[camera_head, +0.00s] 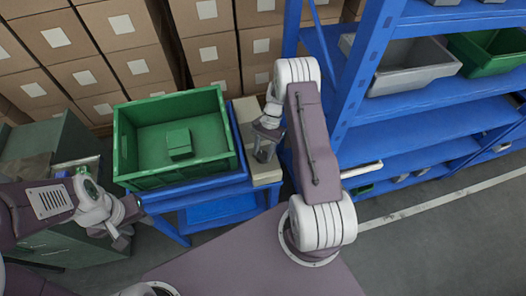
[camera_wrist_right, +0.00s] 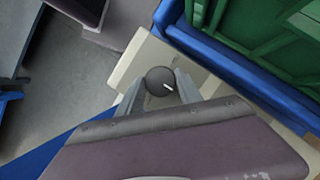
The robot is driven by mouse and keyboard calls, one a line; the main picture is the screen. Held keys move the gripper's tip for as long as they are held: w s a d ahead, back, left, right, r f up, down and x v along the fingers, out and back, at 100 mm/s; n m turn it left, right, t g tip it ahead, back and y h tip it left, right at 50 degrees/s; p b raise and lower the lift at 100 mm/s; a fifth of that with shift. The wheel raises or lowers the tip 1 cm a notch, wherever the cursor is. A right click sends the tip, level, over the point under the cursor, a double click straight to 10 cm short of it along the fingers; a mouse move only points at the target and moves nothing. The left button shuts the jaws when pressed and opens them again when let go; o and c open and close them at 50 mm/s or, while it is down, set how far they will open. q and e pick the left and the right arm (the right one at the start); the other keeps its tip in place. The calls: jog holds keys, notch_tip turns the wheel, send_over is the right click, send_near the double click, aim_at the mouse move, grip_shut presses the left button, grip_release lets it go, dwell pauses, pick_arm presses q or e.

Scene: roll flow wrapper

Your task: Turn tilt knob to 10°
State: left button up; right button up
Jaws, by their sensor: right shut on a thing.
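The tilt knob (camera_wrist_right: 158,78) is a round dark grey knob with a short white pointer mark toward the lower right in the right wrist view. It sits on a long cream-coloured housing (camera_wrist_right: 137,64). My right gripper (camera_wrist_right: 160,88) is shut on the knob, with one finger on each side. In the head view, my right gripper (camera_head: 264,153) is over the cream housing (camera_head: 246,121), and the knob is hidden there. My left gripper (camera_head: 124,236) hangs at the left, apart from the housing; its jaws are too unclear to read.
A green crate (camera_head: 122,150) holding a small green block (camera_head: 179,143) stands on a blue stand (camera_head: 218,208) beside the housing. A blue shelf rack (camera_head: 425,138) with bins is on the right. Stacked cartons (camera_head: 125,38) line the back. Grey-green cabinet (camera_head: 75,240) is at the left.

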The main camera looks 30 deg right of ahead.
jog(key=shift+w, duration=0.1)
dwell(0.3)
jog(key=o, duration=1.4)
jog(key=shift+c, duration=0.2)
jog(key=v, duration=0.9)
jog(key=shift+b, duration=0.4)
